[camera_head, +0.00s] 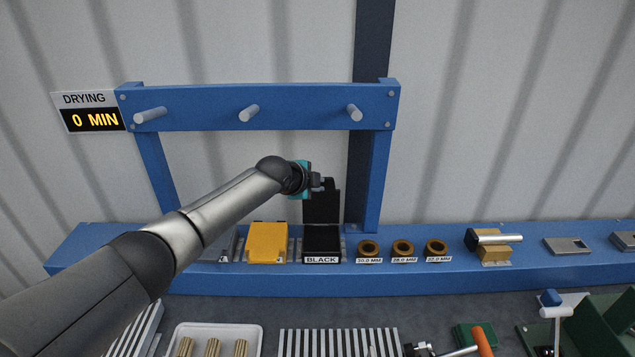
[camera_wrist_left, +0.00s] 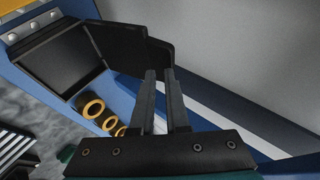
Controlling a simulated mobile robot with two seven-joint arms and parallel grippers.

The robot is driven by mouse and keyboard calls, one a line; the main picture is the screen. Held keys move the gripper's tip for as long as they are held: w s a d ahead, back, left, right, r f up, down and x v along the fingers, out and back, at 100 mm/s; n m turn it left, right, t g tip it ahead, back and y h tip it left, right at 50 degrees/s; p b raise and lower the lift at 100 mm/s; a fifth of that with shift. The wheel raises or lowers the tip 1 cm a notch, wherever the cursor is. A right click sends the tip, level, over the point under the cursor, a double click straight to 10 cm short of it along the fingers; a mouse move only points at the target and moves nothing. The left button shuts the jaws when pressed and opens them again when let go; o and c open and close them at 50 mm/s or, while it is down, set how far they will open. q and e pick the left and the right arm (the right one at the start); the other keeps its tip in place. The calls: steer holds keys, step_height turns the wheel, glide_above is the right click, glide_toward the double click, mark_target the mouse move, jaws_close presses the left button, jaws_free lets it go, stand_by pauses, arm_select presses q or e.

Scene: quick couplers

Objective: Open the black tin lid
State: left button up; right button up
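The black tin (camera_head: 321,242) stands on the blue shelf with a "BLACK" label on its front. Its lid (camera_head: 321,207) stands up at the back, open. In the left wrist view the dark, open tin (camera_wrist_left: 58,62) is at the upper left, with the raised lid (camera_wrist_left: 128,50) to its right. My left gripper (camera_head: 326,183) is at the top of the raised lid. In the left wrist view its two fingers (camera_wrist_left: 160,75) are a little apart with nothing seen between them, tips near the lid's edge. Whether they touch it I cannot tell. My right gripper is not in view.
A yellow tin (camera_head: 267,242) stands left of the black one, and several brass rings (camera_head: 402,248) sit to the right. A blue frame with pegs (camera_head: 249,113) rises behind. A white tray (camera_head: 213,333) and tools lie on the bench in front.

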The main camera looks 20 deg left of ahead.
arm_select(q)
steer(key=o, duration=0.4)
steer(key=shift+s+r, duration=0.1)
steer(key=shift+o, duration=0.2)
steer(key=v, duration=1.5)
steer(key=shift+p, duration=0.35)
steer(key=shift+s, duration=0.1)
